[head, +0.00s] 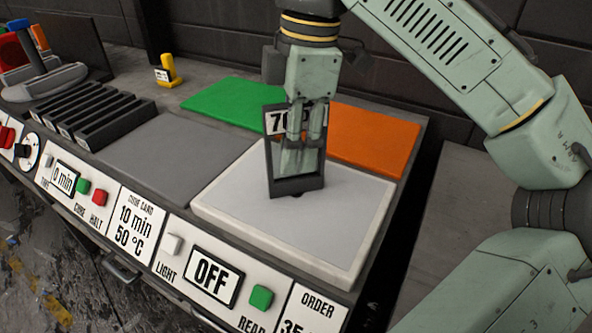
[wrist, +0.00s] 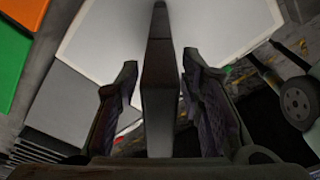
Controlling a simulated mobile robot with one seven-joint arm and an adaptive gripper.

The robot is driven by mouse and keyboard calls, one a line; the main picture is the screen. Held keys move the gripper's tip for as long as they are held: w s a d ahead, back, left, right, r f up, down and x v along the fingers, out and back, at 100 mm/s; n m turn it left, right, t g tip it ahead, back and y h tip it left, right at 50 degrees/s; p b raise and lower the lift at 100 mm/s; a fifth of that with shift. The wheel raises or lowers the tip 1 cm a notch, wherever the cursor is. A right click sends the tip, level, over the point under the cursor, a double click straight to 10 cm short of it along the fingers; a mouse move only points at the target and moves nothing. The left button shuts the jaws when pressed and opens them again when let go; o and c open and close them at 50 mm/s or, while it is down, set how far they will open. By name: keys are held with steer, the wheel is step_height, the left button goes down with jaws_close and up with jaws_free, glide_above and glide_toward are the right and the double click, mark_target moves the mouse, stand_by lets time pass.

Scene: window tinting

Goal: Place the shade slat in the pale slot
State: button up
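The shade slat (head: 296,188) is a dark frame with a lighter pane and a white label, partly hidden, that begins with 7. It stands upright on end over the white panel; I cannot tell whether its lower edge touches the panel. My gripper (head: 302,130) covers its upper part. In the wrist view the slat (wrist: 158,60) is seen edge-on between the two fingers of my gripper (wrist: 158,88), which close in on both sides. A black slotted rack (head: 100,118) stands at left, with small white labels on its front. I cannot tell which slot is the pale one.
The white panel (head: 240,205) lies at the front right of the bench, a grey pad (head: 165,150) left of it. Green (head: 225,100) and orange (head: 375,140) pads lie behind. A yellow piece (head: 168,72) stands at the back. Buttons and displays line the front.

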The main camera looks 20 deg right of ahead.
steer(key=shift+a+f+b, duration=0.1)
steer(key=shift+f+b, duration=0.45)
steer(key=shift+f, duration=0.25)
steer(key=shift+r, duration=0.15)
jaws_close()
